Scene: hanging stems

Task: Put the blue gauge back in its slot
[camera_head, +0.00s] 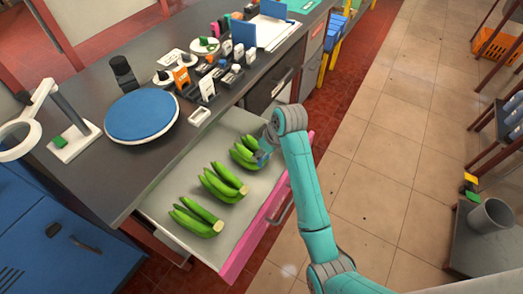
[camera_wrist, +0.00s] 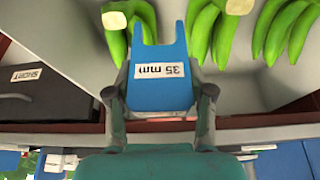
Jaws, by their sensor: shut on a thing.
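The blue gauge (camera_wrist: 161,98) is a flat plate with a two-pronged notched end and a white "35 mm" label that reads upside down. My gripper (camera_wrist: 160,93) is shut on it, one finger at each side. In the head view my gripper (camera_head: 266,146) is over the open drawer, close to the farthest green banana bunch (camera_head: 243,152), with a bit of the blue gauge (camera_head: 262,158) showing. Whether the gauge touches the bananas is unclear. A dark rack with small white labels (camera_head: 231,76) stands on the bench; I cannot make out which slot is empty.
The open drawer (camera_head: 237,226) with a pink front holds more banana bunches (camera_head: 222,184). On the dark bench are a round blue pad (camera_head: 142,115), a black knob-like object (camera_head: 123,72), a ring lamp (camera_head: 20,130) and several small items.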

